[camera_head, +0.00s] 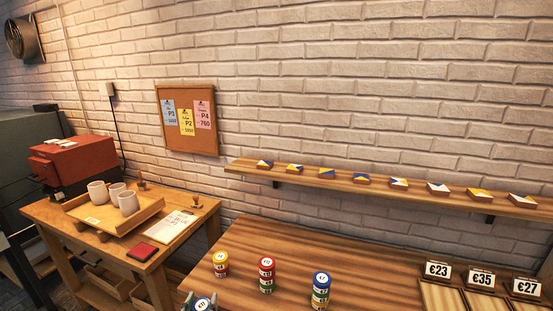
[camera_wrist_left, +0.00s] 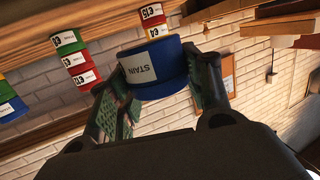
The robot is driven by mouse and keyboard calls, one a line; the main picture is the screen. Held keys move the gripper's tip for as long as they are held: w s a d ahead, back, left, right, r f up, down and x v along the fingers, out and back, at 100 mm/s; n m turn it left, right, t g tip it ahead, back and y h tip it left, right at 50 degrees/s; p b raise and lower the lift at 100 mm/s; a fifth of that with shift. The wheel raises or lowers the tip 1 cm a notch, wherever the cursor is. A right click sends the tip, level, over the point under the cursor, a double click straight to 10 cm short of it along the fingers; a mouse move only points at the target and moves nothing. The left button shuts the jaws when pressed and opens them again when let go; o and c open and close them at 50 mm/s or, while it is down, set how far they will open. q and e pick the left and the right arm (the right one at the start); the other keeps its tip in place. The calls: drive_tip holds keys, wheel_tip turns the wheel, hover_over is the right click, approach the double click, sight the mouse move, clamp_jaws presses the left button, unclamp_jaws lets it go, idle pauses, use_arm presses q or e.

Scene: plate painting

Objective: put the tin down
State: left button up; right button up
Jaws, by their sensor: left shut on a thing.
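My left gripper (camera_head: 201,299) is at the bottom edge of the head view, shut on a blue tin (camera_head: 203,304). In the left wrist view the tin (camera_wrist_left: 160,70) sits between the two green-padded fingers, its white label reading STAIN. Three stacks of coloured tins stand on the wooden table (camera_head: 245,245): a yellow-topped stack (camera_head: 221,264), a red-topped stack (camera_head: 266,275) and a blue-topped stack (camera_head: 321,290). The gripper is in front of and left of the yellow-topped stack. What lies under the held tin is hidden. My right gripper is out of view.
Price cards (camera_head: 481,277) and pale boards stand at the table's right. A wall shelf (camera_head: 400,189) carries several small painted tiles. A side table at left holds a tray (camera_head: 75,207) with mugs and a red box (camera_head: 75,160). The table behind the stacks is bare.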

use_arm(q)
drive_tip(key=shift+s+f, duration=1.25)
drive_tip(key=shift+f, duration=0.15)
idle(1.2)
idle(0.3)
drive_tip(key=shift+r, duration=0.1)
idle(0.9)
